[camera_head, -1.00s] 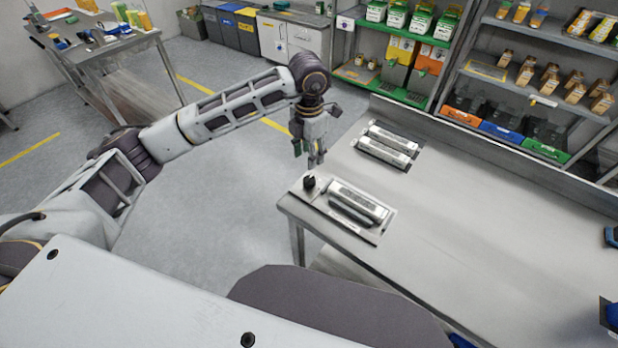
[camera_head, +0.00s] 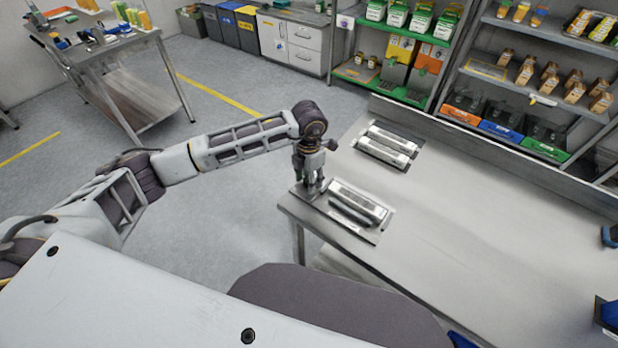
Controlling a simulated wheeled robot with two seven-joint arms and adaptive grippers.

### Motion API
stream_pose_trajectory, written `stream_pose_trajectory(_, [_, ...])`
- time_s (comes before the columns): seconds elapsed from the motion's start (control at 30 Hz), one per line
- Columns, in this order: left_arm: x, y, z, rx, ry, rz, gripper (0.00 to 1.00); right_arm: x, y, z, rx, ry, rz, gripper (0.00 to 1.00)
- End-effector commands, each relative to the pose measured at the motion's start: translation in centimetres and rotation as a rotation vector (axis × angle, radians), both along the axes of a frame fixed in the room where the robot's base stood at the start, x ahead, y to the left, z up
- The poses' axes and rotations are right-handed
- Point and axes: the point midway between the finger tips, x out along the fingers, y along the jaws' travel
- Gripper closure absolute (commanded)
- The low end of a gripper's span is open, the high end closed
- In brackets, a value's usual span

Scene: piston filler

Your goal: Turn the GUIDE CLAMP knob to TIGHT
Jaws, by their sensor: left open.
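The knob, a small black one on the left end of a metal plate (camera_head: 370,236) at the table's near left corner, is hidden now behind my left gripper (camera_head: 309,190). My left gripper points down right over the knob's place, with its fingers open. Whether the fingers touch the knob or stand around it I cannot tell. A silver rail block (camera_head: 358,203) sits on the same plate, just right of the gripper. The knob's lettering is too small to read. My right gripper is not in view.
A second pair of silver rails (camera_head: 386,146) lies farther back on the steel table (camera_head: 480,235). The table's middle is clear. Shelves with boxes and bottles (camera_head: 540,80) stand behind it. Blue items (camera_head: 608,312) sit at the right edge.

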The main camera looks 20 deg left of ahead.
Motion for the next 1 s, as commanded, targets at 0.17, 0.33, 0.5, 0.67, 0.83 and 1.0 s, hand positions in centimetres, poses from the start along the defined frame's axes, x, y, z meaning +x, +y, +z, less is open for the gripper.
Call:
stream_pose_trajectory(0.17, [-0.01, 0.01, -0.15, 0.0, 0.0, 0.0, 0.57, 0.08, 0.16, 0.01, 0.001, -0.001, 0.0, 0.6])
stream_pose_trajectory(0.33, [-0.01, 0.0, -0.14, 0.0, 0.0, 0.0, 0.62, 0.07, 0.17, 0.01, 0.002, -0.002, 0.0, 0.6])
stream_pose_trajectory(0.5, [-0.01, 0.01, -0.13, 0.0, 0.0, 0.0, 0.84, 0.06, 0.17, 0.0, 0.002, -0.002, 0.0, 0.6])
stream_pose_trajectory(0.67, [0.0, 0.01, -0.13, 0.0, 0.0, -0.001, 0.9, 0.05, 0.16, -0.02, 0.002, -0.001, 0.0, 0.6])
stream_pose_trajectory(0.83, [0.01, 0.02, -0.15, 0.0, 0.0, -0.014, 0.9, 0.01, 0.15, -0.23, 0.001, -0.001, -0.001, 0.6])
stream_pose_trajectory(1.0, [0.0, 0.02, -0.23, -0.001, 0.001, -0.052, 0.9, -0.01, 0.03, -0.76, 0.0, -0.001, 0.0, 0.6])
